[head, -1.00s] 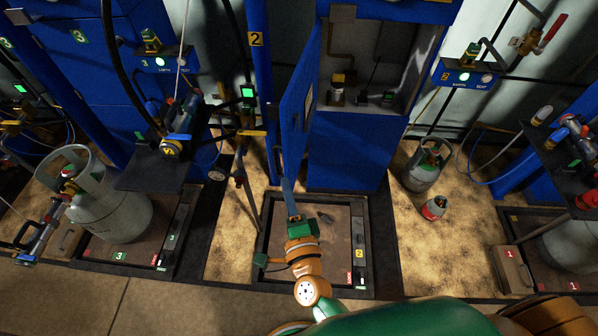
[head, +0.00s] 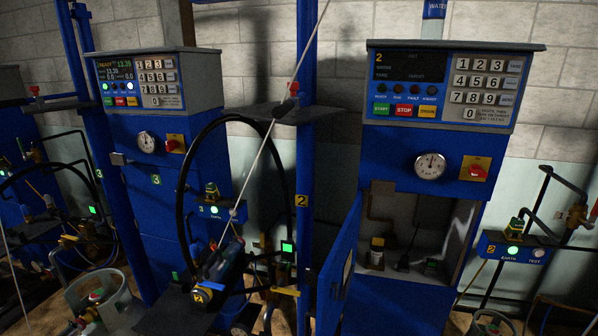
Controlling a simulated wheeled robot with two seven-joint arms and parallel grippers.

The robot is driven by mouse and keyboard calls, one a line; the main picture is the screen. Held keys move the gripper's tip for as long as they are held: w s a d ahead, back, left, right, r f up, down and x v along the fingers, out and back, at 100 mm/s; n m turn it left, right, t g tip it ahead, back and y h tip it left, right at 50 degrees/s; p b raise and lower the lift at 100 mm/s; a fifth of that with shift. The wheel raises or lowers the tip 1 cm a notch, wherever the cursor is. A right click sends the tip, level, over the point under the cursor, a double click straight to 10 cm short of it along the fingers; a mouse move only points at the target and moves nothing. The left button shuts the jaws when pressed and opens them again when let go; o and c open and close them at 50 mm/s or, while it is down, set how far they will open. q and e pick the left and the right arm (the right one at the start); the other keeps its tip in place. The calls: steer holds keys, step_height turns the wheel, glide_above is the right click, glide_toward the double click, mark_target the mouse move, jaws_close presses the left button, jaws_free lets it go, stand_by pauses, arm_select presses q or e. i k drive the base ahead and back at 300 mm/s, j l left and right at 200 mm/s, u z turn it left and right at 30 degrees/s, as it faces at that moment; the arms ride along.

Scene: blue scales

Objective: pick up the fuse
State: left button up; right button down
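The blue cabinet of station 2 (head: 395,300) stands right of centre with its door (head: 345,265) swung open to the left. Inside its grey compartment are a small pale part with a dark top (head: 377,252), a black lever-like part (head: 403,262) and a small dark part with a green spot (head: 432,265). I cannot tell whether any of these is the fuse. Neither of my grippers shows now. The floor scale in front of the cabinet is out of view.
Above the compartment are a keypad panel (head: 445,85), a round gauge (head: 430,165) and a red switch on a yellow plate (head: 475,169). Station 3 (head: 165,160) stands left, with a black hose loop (head: 185,200) and a gas cylinder (head: 108,300). A green-lit earth box (head: 512,248) is at right.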

mark_target(431, 264)
steer(key=i+j+z, duration=0.2)
steer(key=j+z, duration=0.15)
steer(key=i+j+z, duration=0.15)
steer(key=j+z, duration=0.25)
steer(key=j, duration=0.15)
steer(key=j+z, duration=0.75)
steer(key=j, duration=0.25)
